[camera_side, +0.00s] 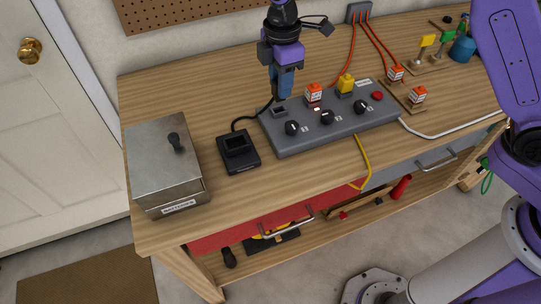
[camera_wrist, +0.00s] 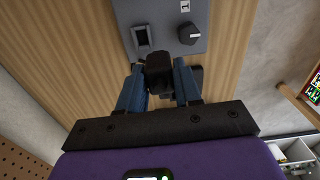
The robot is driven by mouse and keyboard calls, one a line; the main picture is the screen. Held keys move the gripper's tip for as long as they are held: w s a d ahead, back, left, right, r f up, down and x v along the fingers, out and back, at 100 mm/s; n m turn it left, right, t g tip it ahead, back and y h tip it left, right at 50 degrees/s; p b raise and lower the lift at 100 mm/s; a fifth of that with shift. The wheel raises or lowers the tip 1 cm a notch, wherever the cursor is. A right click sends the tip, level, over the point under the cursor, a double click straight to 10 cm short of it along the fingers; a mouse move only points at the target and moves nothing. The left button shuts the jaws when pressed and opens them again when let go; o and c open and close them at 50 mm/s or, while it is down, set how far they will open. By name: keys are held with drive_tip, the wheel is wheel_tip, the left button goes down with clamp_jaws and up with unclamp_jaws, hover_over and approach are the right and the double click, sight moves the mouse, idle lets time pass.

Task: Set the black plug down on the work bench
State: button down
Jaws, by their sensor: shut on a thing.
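The black plug (camera_wrist: 158,72) is between the blue fingers of my gripper (camera_wrist: 158,68) in the wrist view. My gripper (camera_side: 282,92) is shut on it and points down at the back left edge of the grey control panel (camera_side: 330,124). In the side view the fingers mostly hide the plug. A black cable (camera_side: 256,113) runs from there to a small black box (camera_side: 239,152) on the work bench (camera_side: 195,103). A dark square socket (camera_wrist: 141,37) on the panel is empty, just beyond the plug in the wrist view. I cannot tell the plug's exact height.
A metal lidded box (camera_side: 165,165) stands at the bench's left end. The panel carries knobs, a red button and orange and yellow plugs (camera_side: 346,83). Red cables and small flags are at the back right. Bare wood lies left of and behind the panel.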

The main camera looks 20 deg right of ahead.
drive_tip(key=s+d+r+n, duration=0.1)
drive_tip(key=s+n, duration=0.1)
drive_tip(key=s, duration=1)
drive_tip(key=s+d+r+n, duration=0.1)
drive_tip(key=s+r+n, duration=0.1)
drive_tip(key=s, duration=0.9)
drive_tip(key=w+a+f, duration=0.5)
drive_tip(key=a+f, duration=0.1)
drive_tip(key=a, duration=0.1)
drive_tip(key=w+a+f, duration=0.3)
drive_tip(key=f, duration=0.1)
drive_tip(key=shift+w+a, duration=0.35)
drive_tip(key=shift+w+a+f, duration=0.15)
drive_tip(key=shift+f, duration=1.55)
drive_tip(key=shift+f, duration=0.15)
drive_tip(key=c, duration=0.8)
unclamp_jaws()
